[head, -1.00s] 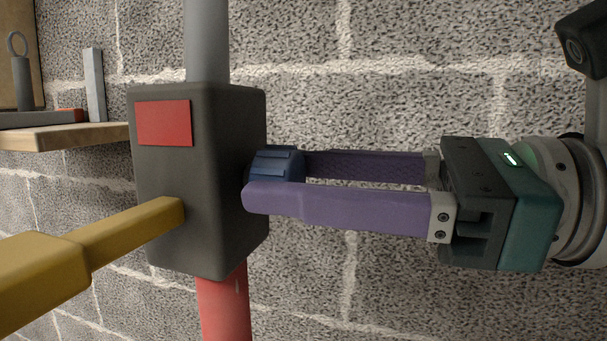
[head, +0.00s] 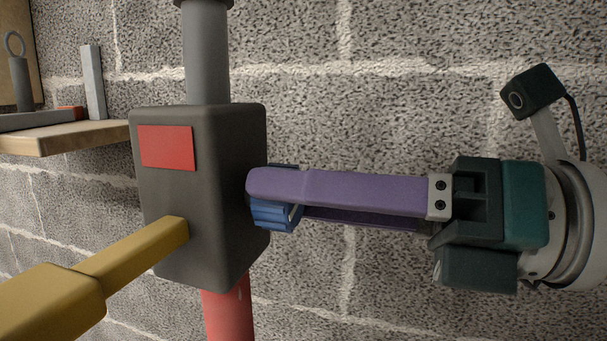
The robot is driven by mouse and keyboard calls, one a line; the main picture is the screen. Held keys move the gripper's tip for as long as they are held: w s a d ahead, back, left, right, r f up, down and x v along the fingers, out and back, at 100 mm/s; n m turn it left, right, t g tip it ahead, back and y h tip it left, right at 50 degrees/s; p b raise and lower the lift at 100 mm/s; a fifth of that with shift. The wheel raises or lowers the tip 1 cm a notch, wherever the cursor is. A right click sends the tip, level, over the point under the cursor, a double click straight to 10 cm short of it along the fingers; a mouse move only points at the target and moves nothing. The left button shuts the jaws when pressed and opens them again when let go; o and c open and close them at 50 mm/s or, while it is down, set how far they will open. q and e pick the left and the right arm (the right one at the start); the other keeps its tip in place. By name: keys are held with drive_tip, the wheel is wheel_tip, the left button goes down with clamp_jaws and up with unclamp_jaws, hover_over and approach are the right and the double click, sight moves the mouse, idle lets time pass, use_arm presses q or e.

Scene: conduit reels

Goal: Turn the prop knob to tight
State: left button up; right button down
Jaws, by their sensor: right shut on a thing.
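The prop's dark grey box (head: 215,200) carries a red label (head: 167,147) and sits between a grey upper tube (head: 206,60) and a red lower tube (head: 229,310). A blue ribbed knob (head: 275,215) sticks out of the box's right side. My right gripper (head: 272,200), with purple fingers, comes in from the right and is shut on the knob. The near finger hides part of the knob. A yellow bar (head: 135,250) enters from the lower left and ends at the box's front; whether it touches is hard to tell. No left gripper is recognisable.
A wooden shelf (head: 65,140) at the left holds a grey upright bar (head: 94,82) and a ringed grey piece (head: 20,75). A block wall (head: 420,110) stands behind everything. The space right of the box, around my right arm, is clear.

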drive_tip(key=m+p, duration=0.9)
drive_tip(key=m, duration=1.1)
drive_tip(key=shift+f+p, duration=0.1)
drive_tip(key=shift+p, duration=0.3)
drive_tip(key=shift+c, duration=1.7)
unclamp_jaws()
drive_tip(key=shift+d, duration=0.1)
